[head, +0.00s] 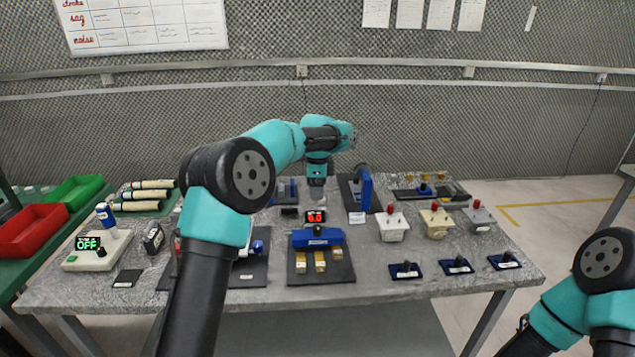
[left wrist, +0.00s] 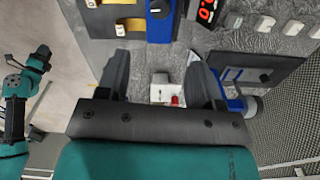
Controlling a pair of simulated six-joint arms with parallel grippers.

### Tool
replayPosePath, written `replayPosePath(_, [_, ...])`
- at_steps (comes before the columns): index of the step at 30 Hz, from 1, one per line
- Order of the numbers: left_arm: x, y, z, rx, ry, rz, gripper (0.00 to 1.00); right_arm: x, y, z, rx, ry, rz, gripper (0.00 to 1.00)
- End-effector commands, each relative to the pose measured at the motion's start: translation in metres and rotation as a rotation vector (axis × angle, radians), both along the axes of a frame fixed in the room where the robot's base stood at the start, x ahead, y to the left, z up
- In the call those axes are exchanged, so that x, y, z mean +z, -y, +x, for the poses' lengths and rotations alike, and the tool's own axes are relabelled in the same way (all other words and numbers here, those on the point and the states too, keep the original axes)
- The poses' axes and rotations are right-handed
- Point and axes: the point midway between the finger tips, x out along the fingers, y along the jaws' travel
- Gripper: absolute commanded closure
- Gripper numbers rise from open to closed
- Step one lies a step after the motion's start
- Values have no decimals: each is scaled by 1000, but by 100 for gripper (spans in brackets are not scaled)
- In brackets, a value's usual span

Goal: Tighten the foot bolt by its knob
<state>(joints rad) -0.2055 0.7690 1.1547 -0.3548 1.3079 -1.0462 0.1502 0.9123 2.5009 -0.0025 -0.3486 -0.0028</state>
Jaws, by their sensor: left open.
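My left gripper (head: 317,193) hangs over the middle of the bench, pointing down, just behind the red display. In the left wrist view its two dark fingers (left wrist: 160,85) are wide apart with nothing held. Beside it in the head view stands a blue bracket (head: 366,192) with a dark round knob (head: 362,171) on a black plate; they show partly behind a finger in the left wrist view (left wrist: 248,104). Several small blue plates with black knobs, one at the front (head: 405,269), also stand on the bench. I cannot tell which item is the foot bolt. My right gripper is out of sight.
A blue clamp (head: 318,237) over yellow blocks stands at the front middle. A white box with a red button (head: 393,227) stands right of it; cream and grey ones stand beyond. An "OFF" unit (head: 95,250) and red and green bins are left.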

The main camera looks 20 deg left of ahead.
Motion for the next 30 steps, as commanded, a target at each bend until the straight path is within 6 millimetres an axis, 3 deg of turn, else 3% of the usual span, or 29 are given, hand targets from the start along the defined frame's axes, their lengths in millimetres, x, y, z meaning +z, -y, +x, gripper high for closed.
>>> replayPosePath(7, [21,0,0,1,0,0,40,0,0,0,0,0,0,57])
replayPosePath(20, [18,-8,-2,17,-5,-5,40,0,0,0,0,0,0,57])
replayPosePath(23, [9,-29,-10,63,-16,-20,40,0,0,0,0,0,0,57])
replayPosePath(26, [-6,-62,-25,143,-34,-45,40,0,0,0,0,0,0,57])
replayPosePath(30, [-35,-119,-61,303,-67,-94,40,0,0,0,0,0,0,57])
